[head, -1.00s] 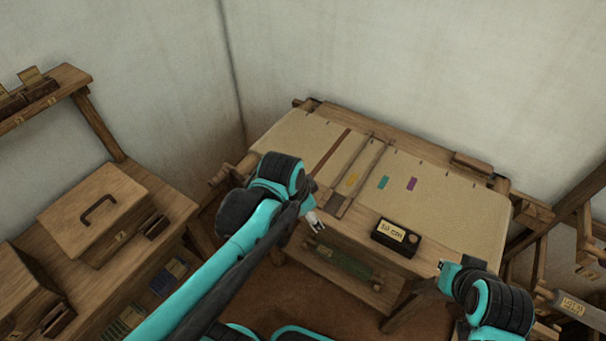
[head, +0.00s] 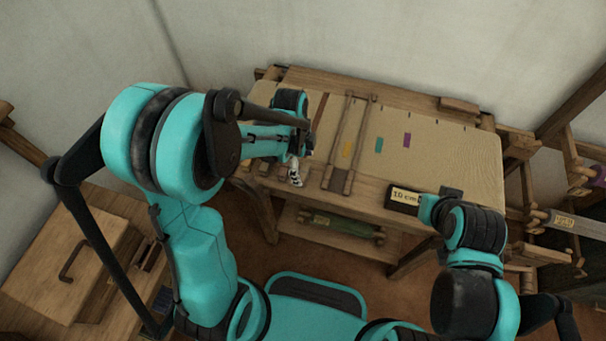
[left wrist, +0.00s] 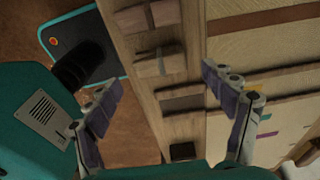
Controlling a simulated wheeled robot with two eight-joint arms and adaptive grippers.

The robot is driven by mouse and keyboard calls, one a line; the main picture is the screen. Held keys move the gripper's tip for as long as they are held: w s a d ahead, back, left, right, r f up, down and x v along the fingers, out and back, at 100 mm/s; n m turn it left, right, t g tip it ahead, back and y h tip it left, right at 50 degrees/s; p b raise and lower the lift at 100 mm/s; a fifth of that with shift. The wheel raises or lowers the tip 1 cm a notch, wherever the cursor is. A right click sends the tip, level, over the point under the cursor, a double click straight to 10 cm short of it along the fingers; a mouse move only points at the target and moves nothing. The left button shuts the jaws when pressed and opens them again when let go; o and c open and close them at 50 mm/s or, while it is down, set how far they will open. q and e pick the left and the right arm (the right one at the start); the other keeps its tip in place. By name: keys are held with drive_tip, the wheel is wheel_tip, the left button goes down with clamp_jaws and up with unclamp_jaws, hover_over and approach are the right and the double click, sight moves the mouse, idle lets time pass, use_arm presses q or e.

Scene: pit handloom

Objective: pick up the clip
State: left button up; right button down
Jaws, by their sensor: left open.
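Two small wooden blocks lie on the loom's front beam in the left wrist view. The near one (left wrist: 160,62), with a pale raised strip, looks like the clip; the other block (left wrist: 150,16) lies farther up the beam. I cannot tell for sure which is the clip. My left gripper (left wrist: 160,80) is open and empty, its fingers spread on both sides of the beam, with the near block between them in the picture. In the head view it (head: 295,174) hangs at the loom's front left edge. My right gripper (head: 428,205) is by the black box, its fingers mostly hidden.
The black box (head: 403,196) labelled "10 cm" sits on the front beam at right. A two-bar wooden frame (head: 343,150) lies across the cloth (head: 440,150), which carries coloured patches. A wooden chest (head: 65,245) stands at left. A shelf under the loom holds a green roll (head: 340,226).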

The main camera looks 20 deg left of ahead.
sight(303, 172)
use_arm(q)
wheel_tip(303, 172, down, 4)
drive_tip(key=shift+f+b, duration=0.1)
drive_tip(key=shift+b, duration=0.7)
drive_tip(key=shift+c, duration=0.9)
drive_tip(key=c, duration=0.9)
